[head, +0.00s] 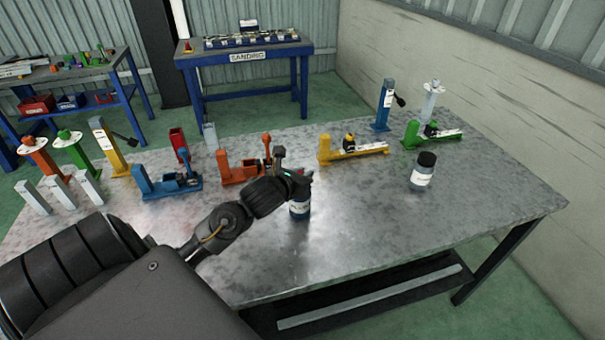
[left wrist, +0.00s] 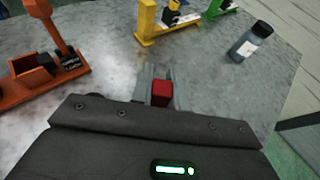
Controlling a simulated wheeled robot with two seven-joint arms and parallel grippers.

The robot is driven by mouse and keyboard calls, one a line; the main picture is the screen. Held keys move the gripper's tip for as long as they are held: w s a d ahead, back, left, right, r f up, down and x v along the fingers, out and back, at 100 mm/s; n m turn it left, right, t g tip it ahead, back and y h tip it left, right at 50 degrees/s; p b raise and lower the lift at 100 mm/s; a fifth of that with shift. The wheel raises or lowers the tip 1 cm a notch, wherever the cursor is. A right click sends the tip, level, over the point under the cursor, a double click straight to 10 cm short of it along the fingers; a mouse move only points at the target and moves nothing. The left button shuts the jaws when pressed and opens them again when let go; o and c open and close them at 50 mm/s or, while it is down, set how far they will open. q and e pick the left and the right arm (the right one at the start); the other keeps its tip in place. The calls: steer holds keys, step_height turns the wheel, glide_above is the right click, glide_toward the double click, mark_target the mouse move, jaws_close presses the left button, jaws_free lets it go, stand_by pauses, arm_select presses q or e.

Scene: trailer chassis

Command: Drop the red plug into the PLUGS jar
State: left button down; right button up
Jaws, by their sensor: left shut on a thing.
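My left gripper (head: 304,180) reaches in from the left over the table and is shut on the red plug (left wrist: 161,95), which shows between its fingers in the left wrist view. In the head view the gripper mostly hides the plug. My right gripper is not in view.
A second jar with a black lid (head: 423,170) stands to the right. An orange fixture (head: 243,173), a blue one (head: 168,186) and a yellow one (head: 352,151) stand behind the gripper. The metal table (head: 400,230) is clear at the front right.

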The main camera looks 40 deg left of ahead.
arm_select(q)
steer(key=c, duration=1.3)
jaws_free()
step_height(320, 180, up, 7)
steer(key=p, duration=0.5)
